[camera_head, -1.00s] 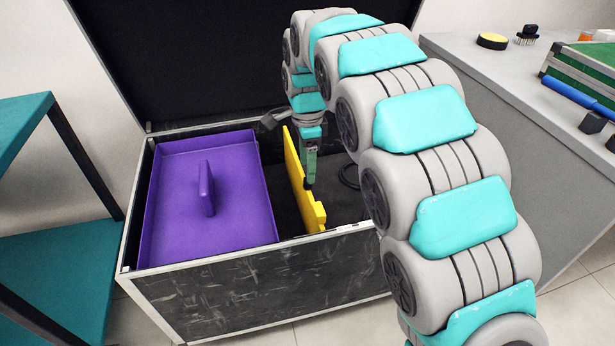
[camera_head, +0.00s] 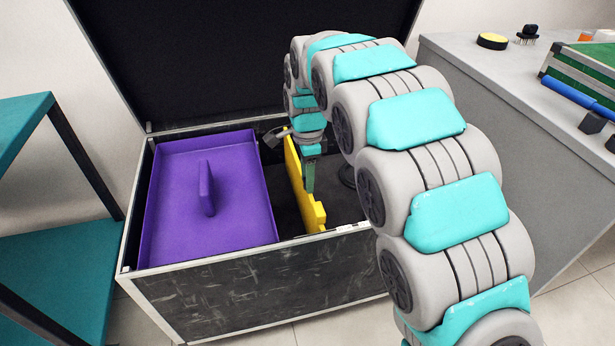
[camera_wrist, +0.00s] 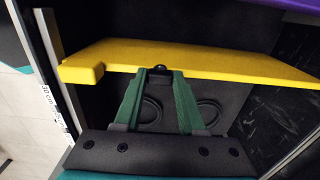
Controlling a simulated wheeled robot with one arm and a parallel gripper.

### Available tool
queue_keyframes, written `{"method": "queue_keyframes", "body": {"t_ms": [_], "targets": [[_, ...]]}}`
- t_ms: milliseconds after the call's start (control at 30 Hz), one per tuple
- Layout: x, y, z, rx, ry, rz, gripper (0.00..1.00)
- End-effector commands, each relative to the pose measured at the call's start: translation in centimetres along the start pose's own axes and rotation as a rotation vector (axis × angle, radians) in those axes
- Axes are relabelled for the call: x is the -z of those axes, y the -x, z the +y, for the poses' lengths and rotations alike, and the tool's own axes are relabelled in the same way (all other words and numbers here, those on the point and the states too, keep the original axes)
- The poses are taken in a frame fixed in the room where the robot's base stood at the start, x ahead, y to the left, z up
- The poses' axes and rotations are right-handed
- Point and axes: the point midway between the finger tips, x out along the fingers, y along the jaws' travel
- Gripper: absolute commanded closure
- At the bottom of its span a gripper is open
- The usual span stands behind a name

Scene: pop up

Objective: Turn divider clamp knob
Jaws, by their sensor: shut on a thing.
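The yellow divider (camera_head: 296,175) stands upright across the open black case, right of the purple tray; in the wrist view it is the yellow board (camera_wrist: 215,63). My gripper (camera_head: 309,188) reaches down against the divider's right side. In the wrist view its green fingers (camera_wrist: 165,74) close together at the divider's edge on a small dark piece, which seems to be the clamp knob (camera_wrist: 162,70). The fingers hide most of the knob, so I cannot tell its angle. In the head view the knob is hidden.
The purple tray (camera_head: 240,215) with an upright handle fills the case's left side. The case's front wall (camera_head: 265,290) and raised lid (camera_head: 240,60) bound the space. A teal shelf (camera_head: 50,230) stands left, a grey counter (camera_head: 460,70) right. Dark round rings (camera_wrist: 207,112) lie beyond the fingers.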

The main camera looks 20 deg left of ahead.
Motion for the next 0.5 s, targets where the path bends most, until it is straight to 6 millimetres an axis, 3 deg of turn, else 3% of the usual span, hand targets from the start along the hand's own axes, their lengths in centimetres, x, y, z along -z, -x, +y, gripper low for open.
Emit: {"method": "queue_keyframes", "body": {"t_ms": [200, 500], "targets": [[0.01, -0.01, 0.01, 0.000, 0.000, 0.000, 1.00], [0.02, 0.00, 0.01, 0.000, 0.008, 0.000, 1.00]]}}
